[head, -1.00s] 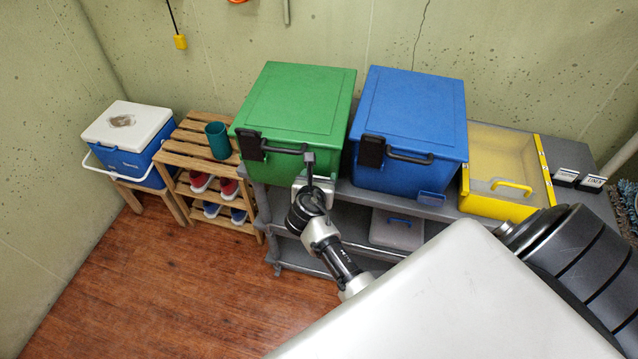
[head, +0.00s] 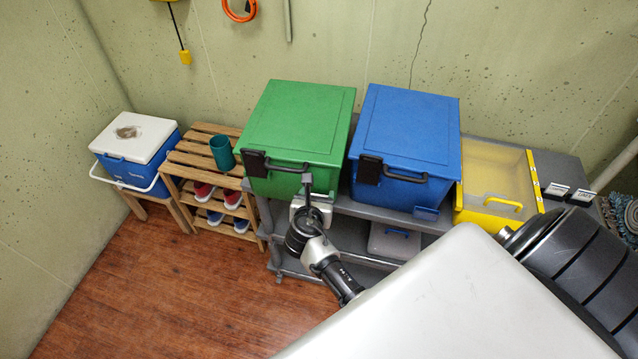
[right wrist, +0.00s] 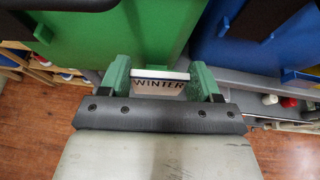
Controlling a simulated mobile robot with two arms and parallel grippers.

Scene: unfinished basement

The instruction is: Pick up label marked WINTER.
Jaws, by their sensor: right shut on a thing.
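The WINTER label (right wrist: 160,83), a small white plate with dark letters, shows between the green fingers of my right gripper (right wrist: 160,76) in the right wrist view. The gripper is shut on it, with a finger at each side. In the head view my right gripper (head: 307,182) is at the front of the green bin (head: 298,117), just below its dark handle. The label cannot be made out clearly there. Whether it touches the bin cannot be told. My left gripper is not in view.
The blue bin (head: 407,132) stands to the right on the grey cart (head: 375,208). A yellow-framed clear box (head: 495,181) and two small black-and-white label pieces (head: 569,192) are farther right. A wooden rack (head: 207,144) with shoes and a cooler (head: 135,149) stand left. The wooden floor (head: 150,275) is clear.

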